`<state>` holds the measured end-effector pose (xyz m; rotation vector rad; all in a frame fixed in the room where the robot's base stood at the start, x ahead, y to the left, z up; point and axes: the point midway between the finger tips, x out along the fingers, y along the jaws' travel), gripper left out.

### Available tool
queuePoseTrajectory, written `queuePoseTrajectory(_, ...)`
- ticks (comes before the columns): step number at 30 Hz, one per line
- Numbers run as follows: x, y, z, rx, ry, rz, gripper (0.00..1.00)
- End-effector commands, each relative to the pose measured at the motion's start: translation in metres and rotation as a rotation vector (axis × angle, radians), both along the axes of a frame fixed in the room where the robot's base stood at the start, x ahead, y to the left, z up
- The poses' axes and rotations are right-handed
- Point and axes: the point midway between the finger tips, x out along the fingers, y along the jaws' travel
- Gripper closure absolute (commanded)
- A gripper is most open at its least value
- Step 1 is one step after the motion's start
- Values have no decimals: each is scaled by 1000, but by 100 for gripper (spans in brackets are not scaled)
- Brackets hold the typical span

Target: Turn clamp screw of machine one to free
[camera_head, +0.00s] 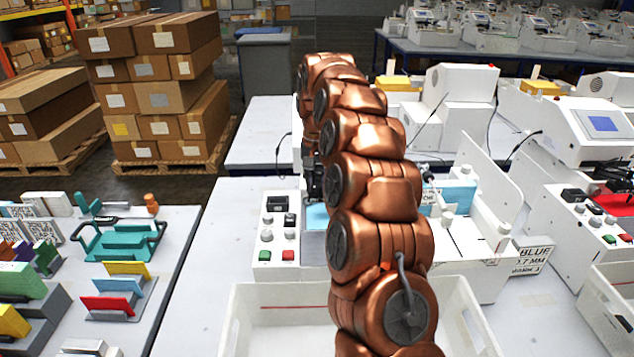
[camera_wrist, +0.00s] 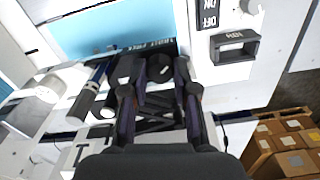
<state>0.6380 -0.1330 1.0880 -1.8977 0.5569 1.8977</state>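Machine one (camera_head: 275,255) is the white plotter in front, with a blue bed (camera_head: 316,216); my copper arm hides much of it. In the wrist view the blue bed (camera_wrist: 110,35) shows, with a dark label strip whose end seems to read FREE. A dark round knob (camera_wrist: 159,73), probably the clamp screw, lies between my fingertips. My gripper (camera_wrist: 154,68) has its two fingers apart, one on each side of the knob, with no clear contact visible. A pen-like cylinder (camera_wrist: 91,90) is left of the fingers. In the head view my gripper is mostly hidden.
The control panel has green (camera_head: 265,255) and red (camera_head: 288,255) buttons. In the wrist view a dark switch frame (camera_wrist: 235,47) is at right. A white tray (camera_head: 250,320) stands in front. A side table (camera_head: 180,225) holds colourful racks; another plotter (camera_head: 600,135) is at right.

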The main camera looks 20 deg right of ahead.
Motion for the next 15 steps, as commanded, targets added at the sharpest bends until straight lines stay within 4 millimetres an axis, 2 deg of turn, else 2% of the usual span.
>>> queuePoseTrajectory(1,0,0,0,0,0,0,83)
queuePoseTrajectory(6,0,0,0,0,0,0,100)
queuePoseTrajectory(15,0,0,0,0,0,21,100)
